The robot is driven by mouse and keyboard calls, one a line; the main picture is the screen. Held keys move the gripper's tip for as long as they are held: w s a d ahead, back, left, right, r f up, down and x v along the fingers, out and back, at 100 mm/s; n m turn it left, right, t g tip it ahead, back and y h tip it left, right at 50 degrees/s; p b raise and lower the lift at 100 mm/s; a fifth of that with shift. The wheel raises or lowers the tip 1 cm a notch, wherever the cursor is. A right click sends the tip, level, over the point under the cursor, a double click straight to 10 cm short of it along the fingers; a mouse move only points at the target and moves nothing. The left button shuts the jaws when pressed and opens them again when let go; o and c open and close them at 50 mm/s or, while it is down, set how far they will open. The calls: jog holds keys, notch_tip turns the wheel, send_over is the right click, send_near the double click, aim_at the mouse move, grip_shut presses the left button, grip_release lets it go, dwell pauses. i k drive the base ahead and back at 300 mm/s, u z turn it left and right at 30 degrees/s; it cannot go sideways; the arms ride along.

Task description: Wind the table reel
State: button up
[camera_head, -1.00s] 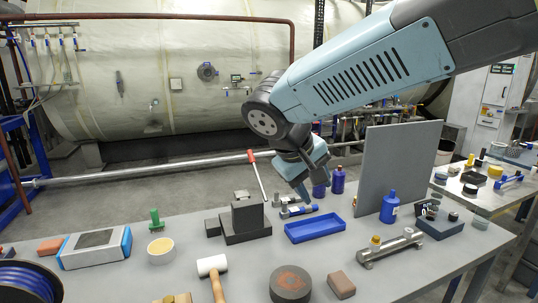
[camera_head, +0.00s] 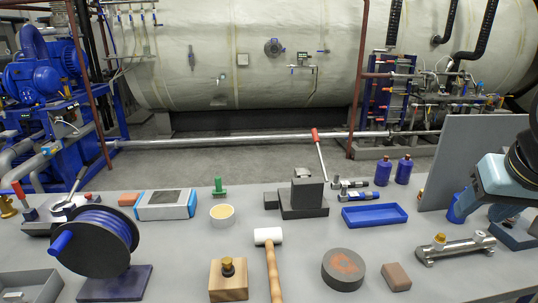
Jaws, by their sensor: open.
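The table reel (camera_head: 97,243) stands at the left of the grey table. It has dark round flanges with blue line wound between them, and a blue crank knob (camera_head: 61,243) sticks out from its front face. It stands on a dark purple base plate (camera_head: 118,284). My gripper (camera_head: 503,212) is at the far right edge of the view, partly cut off and in front of a blue bottle (camera_head: 456,209). It is far from the reel, across the whole table, and open; its fingertips are hard to make out.
A grey tray (camera_head: 30,286) lies left of the reel, and a red-handled device (camera_head: 60,208) is behind it. A wooden block (camera_head: 228,282), a mallet (camera_head: 272,265), a dark disc (camera_head: 343,270) and a blue tray (camera_head: 375,215) lie between the reel and my gripper.

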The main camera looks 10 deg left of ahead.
aim_at(96, 240)
jog(key=z, duration=0.7)
jog(key=i, duration=0.1)
jog(key=u, duration=2.95)
jog(key=k, duration=0.9)
jog(key=u, duration=0.15)
jog(key=i, duration=0.9)
jog(key=z, duration=0.1)
